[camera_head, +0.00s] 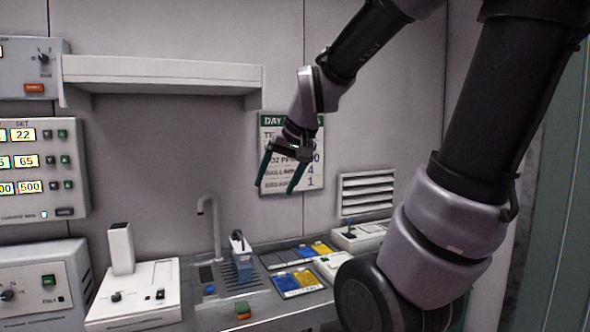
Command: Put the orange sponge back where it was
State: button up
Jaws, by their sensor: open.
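My gripper (275,188) is open and empty. It hangs in the air well above the counter, in front of the wall chart, with its dark green fingers pointing down.
A blue-grey holder (242,268) with a dark handled item stands behind the sponge, beside a tall tap (214,230). Blue and yellow trays (298,283) lie to the right. A white device (135,296) stands left. A shelf (160,72) juts from the wall.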

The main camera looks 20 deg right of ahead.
jog(key=s+r, duration=0.3)
jog(key=s, duration=0.5)
jog(key=shift+s+d+r+m+t, duration=0.25)
jog(key=shift+d+r+m+t, duration=0.15)
jog(key=shift+d, duration=0.05)
